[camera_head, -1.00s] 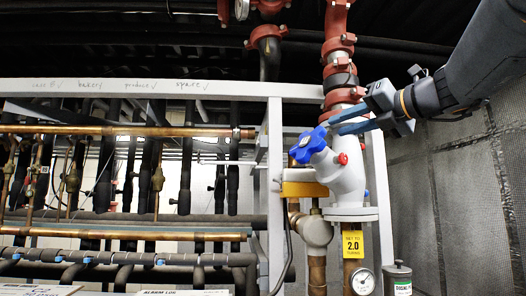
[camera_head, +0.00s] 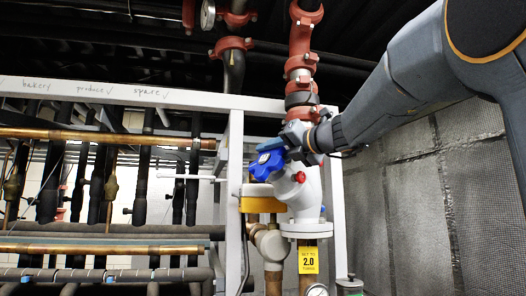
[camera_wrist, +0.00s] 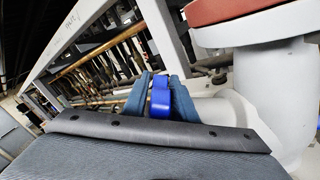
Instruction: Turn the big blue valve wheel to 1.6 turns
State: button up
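The big blue valve wheel (camera_head: 266,165) sits on the left side of a white valve body (camera_head: 305,195), tilted toward me. My gripper (camera_head: 270,145) is at the wheel's upper edge, coming in from the right. In the wrist view, a blue lobe of the wheel (camera_wrist: 160,98) lies between the two blue-grey fingers (camera_wrist: 161,92), with no clear gap on either side. The fingers look shut on it. The rest of the wheel is hidden in that view. A yellow tag (camera_head: 309,261) below the valve reads 2.0 turns.
A red knob (camera_head: 299,177) is on the valve's front. Red-coupled pipe (camera_head: 305,40) rises above it. A grey frame post (camera_head: 235,190) and a yellow box (camera_head: 262,204) stand close on the left. A mesh-covered wall (camera_head: 400,220) is at right.

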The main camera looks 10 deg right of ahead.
aim_at(279, 151)
grip_shut()
jog(key=t+b, duration=0.1)
jog(key=b, duration=0.3)
jog(key=shift+s+m, duration=0.1)
jog(key=shift+m, duration=0.2)
jog(key=t+b, duration=0.1)
jog(key=b, duration=0.1)
jog(key=shift+s+d+m+h+b, duration=0.1)
jog(key=shift+m+h+b, duration=0.2)
jog(key=shift+h, duration=0.1)
jog(key=t+b, duration=0.1)
jog(key=b, duration=0.2)
jog(key=m+t+h+b, duration=0.1)
jog(key=b, duration=0.2)
jog(key=s+t+b, duration=0.1)
jog(key=b, duration=0.2)
jog(key=shift+d+m+h, duration=0.25)
jog(key=shift+m+h, duration=0.05)
jog(key=shift+m, duration=0.1)
jog(key=t+h+b, duration=0.1)
jog(key=b, duration=0.3)
jog(key=shift+s+d+m, duration=0.1)
jog(key=shift+m, duration=0.3)
